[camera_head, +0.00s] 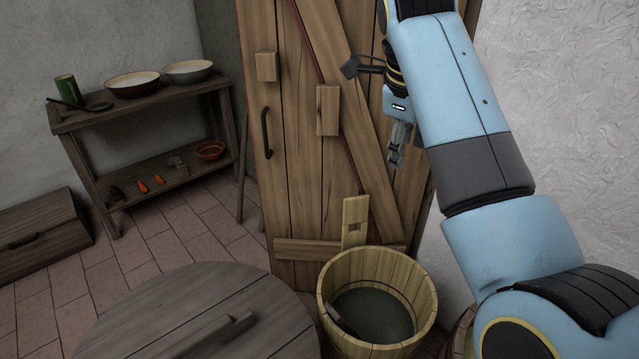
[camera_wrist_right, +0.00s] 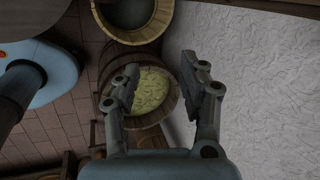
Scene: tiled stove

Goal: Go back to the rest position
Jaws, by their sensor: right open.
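My right arm comes in from the right in the head view, in front of the wooden door (camera_head: 290,120). My right gripper (camera_head: 394,160) hangs in the air in front of the door, above the wooden bucket (camera_head: 343,272). In the right wrist view my right gripper (camera_wrist_right: 166,98) has its two fingers spread apart with nothing held between them. Behind the fingers, farther down, is a wooden barrel (camera_wrist_right: 113,62) with a yellowish-green filling. My left gripper is not in the head view.
A wooden shelf (camera_head: 150,110) with bowls and vegetables stands at the left. A chest (camera_head: 40,240) is at the far left. A round wooden lid (camera_head: 170,310) is at the front. The bucket holds dark liquid. A rough white wall (camera_head: 570,110) is close behind my right arm.

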